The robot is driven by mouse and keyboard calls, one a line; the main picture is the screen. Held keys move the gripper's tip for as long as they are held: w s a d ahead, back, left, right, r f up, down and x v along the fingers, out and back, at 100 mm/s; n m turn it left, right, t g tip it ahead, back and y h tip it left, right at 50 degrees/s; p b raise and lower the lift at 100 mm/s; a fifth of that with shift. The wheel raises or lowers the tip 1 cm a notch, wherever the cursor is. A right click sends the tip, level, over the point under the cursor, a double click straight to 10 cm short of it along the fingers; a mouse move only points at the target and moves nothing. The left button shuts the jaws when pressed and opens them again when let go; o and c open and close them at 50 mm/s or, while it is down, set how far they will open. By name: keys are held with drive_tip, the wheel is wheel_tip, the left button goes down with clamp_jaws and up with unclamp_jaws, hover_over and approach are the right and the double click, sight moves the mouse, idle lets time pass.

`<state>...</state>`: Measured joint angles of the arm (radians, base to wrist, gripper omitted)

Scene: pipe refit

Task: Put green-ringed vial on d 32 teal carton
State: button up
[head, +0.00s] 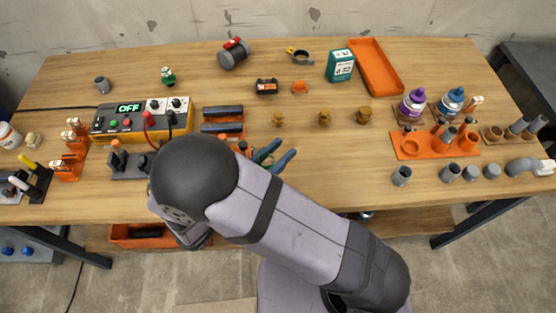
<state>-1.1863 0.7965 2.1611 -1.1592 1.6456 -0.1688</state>
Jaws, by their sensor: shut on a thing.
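The teal carton (341,65) stands upright at the back of the bench, right of centre, with a white label on its front. The label's small print is too small to read. I cannot make out a green-ringed vial in this view. My own arm crosses the front of the bench left of centre, and its black elbow and the link below it hide what lies behind them. My gripper does not show, so what it holds is hidden.
An orange tray (375,66) lies just right of the carton. A small green item (168,76) stands at the back left, behind the power supply (142,119). Brass fittings (324,118) stand mid-bench. An orange rack (434,145) and bottles (412,105) are at right.

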drive_tip(key=shift+r, duration=0.8)
